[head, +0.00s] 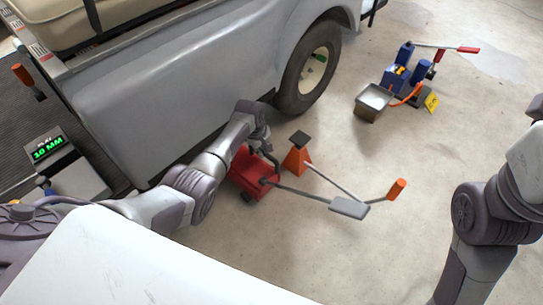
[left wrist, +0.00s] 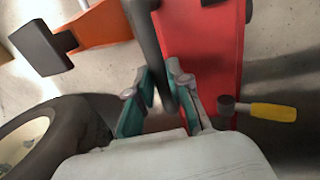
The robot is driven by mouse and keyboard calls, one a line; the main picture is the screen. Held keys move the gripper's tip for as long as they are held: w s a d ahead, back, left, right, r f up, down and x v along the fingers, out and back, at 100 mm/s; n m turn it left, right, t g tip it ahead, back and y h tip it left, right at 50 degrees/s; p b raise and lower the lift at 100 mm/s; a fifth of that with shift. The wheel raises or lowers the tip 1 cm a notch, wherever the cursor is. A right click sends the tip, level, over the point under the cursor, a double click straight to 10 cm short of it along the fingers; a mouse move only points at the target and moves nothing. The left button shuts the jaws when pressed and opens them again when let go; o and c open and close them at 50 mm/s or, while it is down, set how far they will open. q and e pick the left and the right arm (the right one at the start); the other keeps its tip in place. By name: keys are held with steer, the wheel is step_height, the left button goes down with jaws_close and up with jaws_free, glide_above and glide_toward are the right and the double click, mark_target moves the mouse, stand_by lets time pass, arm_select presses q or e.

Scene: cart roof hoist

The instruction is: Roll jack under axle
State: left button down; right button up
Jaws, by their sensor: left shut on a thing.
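The red jack (head: 243,180) sits on the floor beside the cart (head: 180,90), close to its wheel (head: 308,66). A grey rod runs from the jack to a grey pad (head: 348,207) on the right. My left gripper (head: 264,150) is at the jack; in the left wrist view its teal-padded fingers (left wrist: 157,92) are shut on a dark curved bar (left wrist: 146,38) over the jack's red body (left wrist: 212,42). The axle is hidden behind the cart's side. My right arm shows at the right edge, its gripper out of view.
An orange stand (head: 296,160) with a dark top stands just right of the jack. An orange grip (head: 397,189) on a rod lies further right. A blue device (head: 396,78) and a metal tray (head: 373,102) stand at the back right. A display (head: 48,150) reads 10 MM. The right floor is mostly clear.

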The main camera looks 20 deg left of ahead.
arm_select(q)
steer(key=shift+a+r, duration=0.1)
steer(key=shift+a, duration=0.15)
steer(key=c, duration=1.1)
jaws_free()
steer(key=shift+d, duration=0.1)
steer(key=shift+r, duration=0.25)
step_height(320, 180, up, 11)
steer(key=s, duration=0.2)
steer(key=shift+a, duration=0.4)
steer(key=shift+r, duration=0.1)
